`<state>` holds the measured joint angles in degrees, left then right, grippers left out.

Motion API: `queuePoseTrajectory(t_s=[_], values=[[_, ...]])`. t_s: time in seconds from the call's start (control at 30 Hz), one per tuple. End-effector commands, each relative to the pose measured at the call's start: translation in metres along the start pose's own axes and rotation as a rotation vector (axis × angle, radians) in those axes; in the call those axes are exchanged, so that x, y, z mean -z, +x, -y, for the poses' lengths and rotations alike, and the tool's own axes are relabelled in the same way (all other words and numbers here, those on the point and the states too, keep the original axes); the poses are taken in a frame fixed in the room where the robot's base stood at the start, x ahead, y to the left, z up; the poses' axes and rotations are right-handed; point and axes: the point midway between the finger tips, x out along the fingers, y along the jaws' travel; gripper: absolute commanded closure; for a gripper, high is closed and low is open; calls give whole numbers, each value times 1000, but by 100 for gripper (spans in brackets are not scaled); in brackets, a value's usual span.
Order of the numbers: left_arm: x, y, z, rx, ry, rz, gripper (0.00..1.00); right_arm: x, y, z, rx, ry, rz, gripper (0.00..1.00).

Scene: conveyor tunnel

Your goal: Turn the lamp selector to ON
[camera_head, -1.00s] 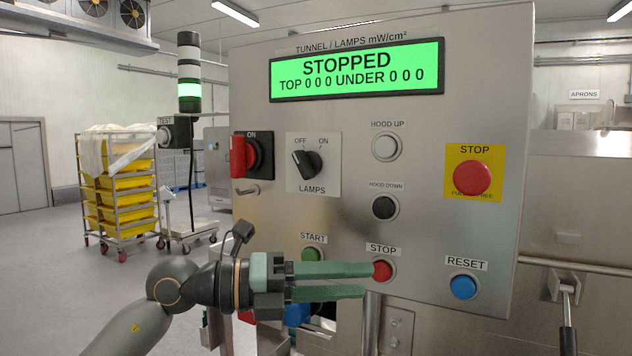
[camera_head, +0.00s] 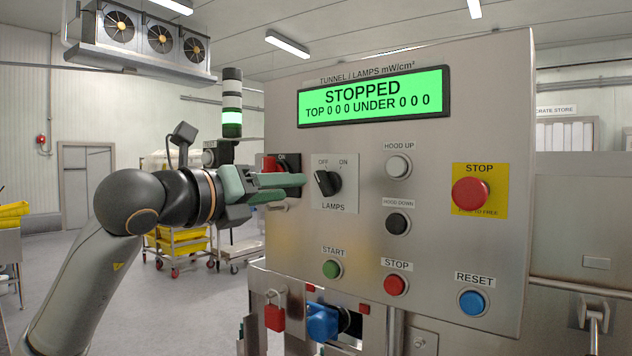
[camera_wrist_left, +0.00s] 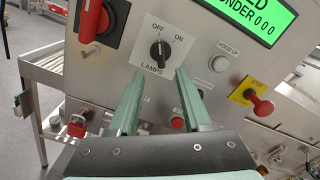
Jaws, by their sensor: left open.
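The lamp selector (camera_head: 327,183) is a black knob on a white LAMPS plate, between OFF and ON marks. Its pointer leans up and left, towards OFF. It also shows in the left wrist view (camera_wrist_left: 158,54), ahead of the fingers. My left gripper (camera_head: 300,187) is open and empty, with its green fingers in front of the red main switch and pointing right, just left of the selector plate. In the left wrist view the fingertips (camera_wrist_left: 159,72) are spread below and to either side of the knob, apparently short of it. My right gripper is not in view.
The panel display (camera_head: 374,96) reads STOPPED. The red switch (camera_head: 270,165) is partly hidden behind my left fingers. HOOD UP (camera_head: 398,167) and HOOD DOWN (camera_head: 397,224) buttons are right of the selector. START (camera_head: 332,269) and STOP (camera_head: 396,285) are below. A red emergency STOP (camera_head: 471,194) protrudes at right.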

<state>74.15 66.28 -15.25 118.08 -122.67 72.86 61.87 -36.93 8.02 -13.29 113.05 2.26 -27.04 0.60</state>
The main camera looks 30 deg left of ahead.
Motion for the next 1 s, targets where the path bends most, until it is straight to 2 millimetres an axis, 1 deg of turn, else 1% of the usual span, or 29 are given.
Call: queuePoseTrajectory(t_s=[0.03,0.1,0.2,0.3,0.4,0.57,0.83,1.0], values=[[-1,12,2,1,-2,-5,51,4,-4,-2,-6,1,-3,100],[-1,27,2,1,-2,-6,51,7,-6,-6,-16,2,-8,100],[-1,46,2,2,-2,-5,51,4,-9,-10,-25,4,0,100],[-1,62,2,2,-1,-4,51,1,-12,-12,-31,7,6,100],[-1,72,1,1,0,-3,51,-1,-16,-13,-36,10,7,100],[1,81,1,1,1,-3,51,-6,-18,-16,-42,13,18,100],[1,81,0,2,2,-2,52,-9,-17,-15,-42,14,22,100],[1,81,0,2,1,-2,72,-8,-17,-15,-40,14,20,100]])
